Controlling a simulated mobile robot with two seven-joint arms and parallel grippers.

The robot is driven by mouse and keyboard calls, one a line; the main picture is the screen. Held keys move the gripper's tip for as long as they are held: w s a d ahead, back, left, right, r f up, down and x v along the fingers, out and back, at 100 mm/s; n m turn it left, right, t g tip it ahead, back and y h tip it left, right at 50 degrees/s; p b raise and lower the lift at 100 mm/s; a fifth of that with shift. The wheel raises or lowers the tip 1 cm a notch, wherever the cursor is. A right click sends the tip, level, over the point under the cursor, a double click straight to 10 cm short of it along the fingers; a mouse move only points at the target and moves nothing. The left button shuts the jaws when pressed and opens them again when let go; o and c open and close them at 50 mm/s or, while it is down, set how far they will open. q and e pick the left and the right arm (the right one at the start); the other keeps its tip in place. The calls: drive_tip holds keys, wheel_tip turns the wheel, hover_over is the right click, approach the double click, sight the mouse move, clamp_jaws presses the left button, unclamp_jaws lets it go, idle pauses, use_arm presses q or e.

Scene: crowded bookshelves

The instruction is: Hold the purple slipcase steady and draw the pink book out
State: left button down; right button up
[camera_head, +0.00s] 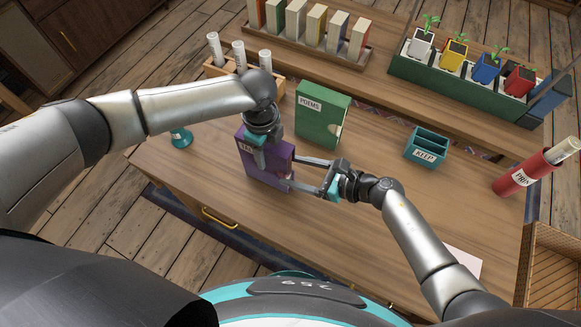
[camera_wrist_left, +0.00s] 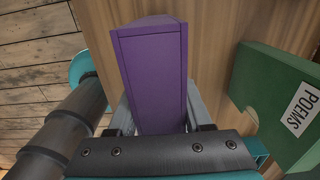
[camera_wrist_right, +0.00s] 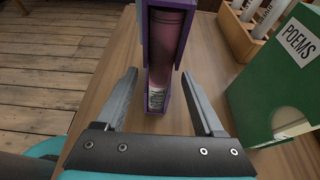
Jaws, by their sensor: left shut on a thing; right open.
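The purple slipcase (camera_head: 252,168) stands upright on the table near its front edge. Its closed top shows in the left wrist view (camera_wrist_left: 152,75). My left gripper (camera_head: 262,160) reaches down from above and is shut on the slipcase, one finger on each side. The pink book (camera_wrist_right: 167,45) sits inside the slipcase, its spine showing in the open side that faces right. A pale label is low on the spine. My right gripper (camera_head: 305,174) is open at that side; in the right wrist view its fingers (camera_wrist_right: 165,100) stand apart, either side of the book's spine, apparently not touching it.
A green POEMS slipcase (camera_head: 322,115) stands behind and to the right. A teal KEEP bin (camera_head: 427,146) and a red tube (camera_head: 523,171) are farther right. A small teal object (camera_head: 180,138) is left. A wooden rack of rolls (camera_head: 275,90) stands behind.

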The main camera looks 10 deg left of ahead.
drive_tip(key=shift+x, duration=1.05)
clamp_jaws()
drive_tip(key=shift+d, duration=0.1)
idle(0.7)
